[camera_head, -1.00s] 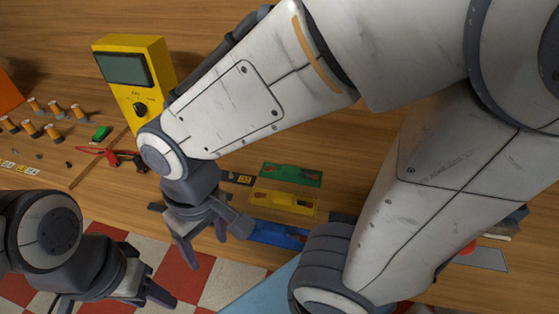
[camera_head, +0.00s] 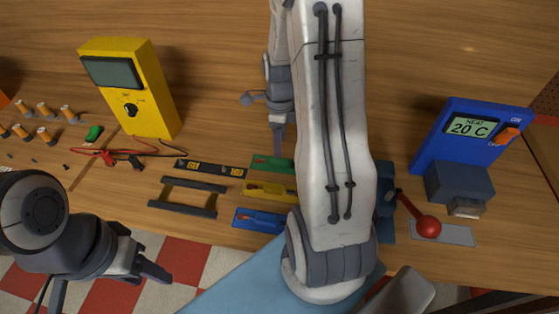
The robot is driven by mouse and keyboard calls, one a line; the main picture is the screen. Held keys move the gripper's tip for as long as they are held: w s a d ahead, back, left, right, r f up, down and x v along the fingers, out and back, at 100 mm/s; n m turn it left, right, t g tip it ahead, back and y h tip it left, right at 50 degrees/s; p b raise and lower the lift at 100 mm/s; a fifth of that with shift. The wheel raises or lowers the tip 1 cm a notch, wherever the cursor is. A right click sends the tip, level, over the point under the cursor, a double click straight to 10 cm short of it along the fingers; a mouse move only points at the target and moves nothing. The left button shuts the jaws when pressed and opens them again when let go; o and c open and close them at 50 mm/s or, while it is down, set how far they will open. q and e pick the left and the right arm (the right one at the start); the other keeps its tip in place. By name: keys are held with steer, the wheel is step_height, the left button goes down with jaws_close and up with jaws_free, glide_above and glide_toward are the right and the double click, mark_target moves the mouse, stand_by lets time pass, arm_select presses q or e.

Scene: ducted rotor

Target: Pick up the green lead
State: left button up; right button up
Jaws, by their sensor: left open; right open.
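A green strip (camera_head: 268,164) lies at the back of three coloured strips on the table, with a yellow strip (camera_head: 265,190) and a blue strip (camera_head: 258,219) in front of it. I cannot tell which part of the green strip is the lead. My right arm hides the strips' right ends. My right gripper (camera_head: 268,119) is open and empty, above the table behind the green strip and partly hidden by my forearm. My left gripper (camera_head: 146,264) is open and empty in front of the table's edge, over the checkered floor.
A yellow multimeter (camera_head: 130,88) stands at the left with red and black probes. A green piece (camera_head: 94,133) and several orange-topped cylinders lie further left. A black frame (camera_head: 188,197) and level-like bar (camera_head: 210,169) lie left of the strips. A blue heater station (camera_head: 465,140) and red-knobbed lever (camera_head: 428,226) are right.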

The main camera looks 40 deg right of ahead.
mark_target(280, 160)
steer(key=shift+f, duration=0.8)
step_height(280, 160, down, 4)
steer(key=shift+s+a+f+p, duration=0.1)
steer(key=shift+s+a+p, duration=0.05)
steer(key=shift+p, duration=0.55)
steer(key=shift+f, duration=0.5)
jaws_close()
